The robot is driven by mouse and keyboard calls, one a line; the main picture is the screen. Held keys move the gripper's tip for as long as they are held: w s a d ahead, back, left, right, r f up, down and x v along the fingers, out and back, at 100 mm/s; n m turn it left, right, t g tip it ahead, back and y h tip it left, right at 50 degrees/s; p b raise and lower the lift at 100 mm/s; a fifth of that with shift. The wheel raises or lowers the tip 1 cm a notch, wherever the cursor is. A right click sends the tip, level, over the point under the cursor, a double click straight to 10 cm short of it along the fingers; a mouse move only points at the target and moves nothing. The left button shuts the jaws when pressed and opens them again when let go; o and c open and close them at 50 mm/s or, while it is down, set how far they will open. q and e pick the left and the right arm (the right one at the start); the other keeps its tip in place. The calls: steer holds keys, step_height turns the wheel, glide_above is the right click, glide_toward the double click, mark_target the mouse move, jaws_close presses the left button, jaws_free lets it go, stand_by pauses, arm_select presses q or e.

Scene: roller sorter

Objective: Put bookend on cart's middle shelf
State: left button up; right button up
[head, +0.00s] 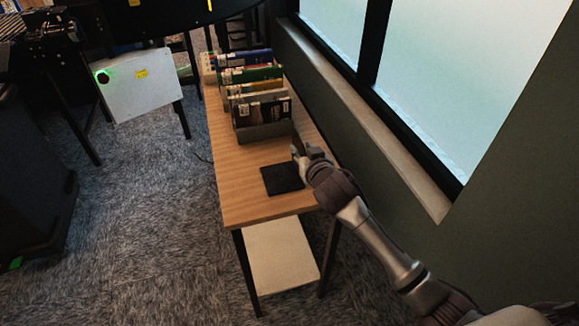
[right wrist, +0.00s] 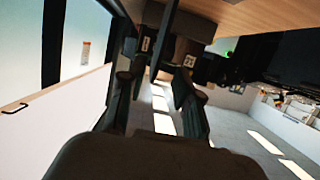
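The black bookend stands on the wooden table (head: 238,185), its flat base plate (head: 283,179) near the front end. Its thin upright plate shows edge-on at the right gripper. My right gripper (head: 307,154) is at this upright from the right side. In the right wrist view the two fingers (right wrist: 161,88) are spread, with a thin dark upright plate (right wrist: 164,38) between and beyond them. Contact with the plate cannot be told. My left gripper is not in view. I cannot make out a cart with a middle shelf.
A row of upright books (head: 254,88) stands behind the bookend, with a grey block (head: 265,132) at its near end. A window wall (head: 425,95) runs close along the table's right. A pale board (head: 281,255) is low under the table. Carpet at left is open.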

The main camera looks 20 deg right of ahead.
mark_target(299, 141)
steer(key=shift+d+r+p+x, duration=0.1)
steer(key=shift+d+p+x, duration=0.2)
steer(key=shift+x, duration=1.05)
steer(key=shift+d+r+p+x, duration=0.15)
steer(key=shift+p+x, duration=0.25)
steer(key=shift+x, duration=0.95)
steer(key=shift+a, duration=0.1)
jaws_close()
steer(key=shift+r, duration=0.1)
